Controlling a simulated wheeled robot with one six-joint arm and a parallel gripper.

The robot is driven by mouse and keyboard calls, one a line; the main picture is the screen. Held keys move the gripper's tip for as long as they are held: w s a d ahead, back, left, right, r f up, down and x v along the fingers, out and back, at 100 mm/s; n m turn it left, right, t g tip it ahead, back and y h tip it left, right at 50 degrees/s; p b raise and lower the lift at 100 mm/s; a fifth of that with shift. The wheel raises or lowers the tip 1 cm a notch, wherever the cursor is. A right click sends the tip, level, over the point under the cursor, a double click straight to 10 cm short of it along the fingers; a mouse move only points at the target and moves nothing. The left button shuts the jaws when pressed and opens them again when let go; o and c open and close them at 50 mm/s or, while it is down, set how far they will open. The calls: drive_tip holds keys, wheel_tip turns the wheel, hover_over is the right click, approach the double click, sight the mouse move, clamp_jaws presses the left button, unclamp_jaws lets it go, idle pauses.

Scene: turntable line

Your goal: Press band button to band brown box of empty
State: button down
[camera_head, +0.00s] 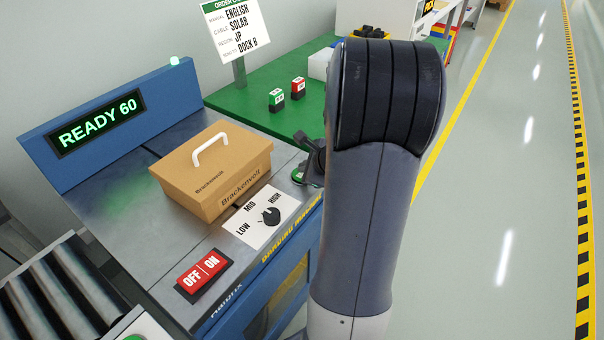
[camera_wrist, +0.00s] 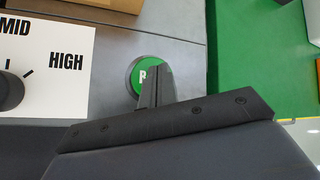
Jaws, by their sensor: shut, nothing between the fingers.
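The machine's display (camera_head: 98,122) reads READY 60.
A LOW/MID/HIGH knob (camera_head: 271,216) and a red OFF/ON switch (camera_head: 203,272) are on the machine's front edge. A green table (camera_head: 250,120) behind holds a green and a red stamp-like block and an order sign (camera_head: 235,28). Rollers (camera_head: 60,290) stand at left. The aisle floor at right is clear.

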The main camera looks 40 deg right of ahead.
drive_tip(key=shift+f+b, duration=0.4)
drive_tip(key=shift+r, duration=0.15)
idle(0.5)
drive_tip(key=shift+r+p, duration=0.8)
drive_tip(key=shift+r+p, duration=2.15)
drive_tip(key=shift+r, duration=0.35)
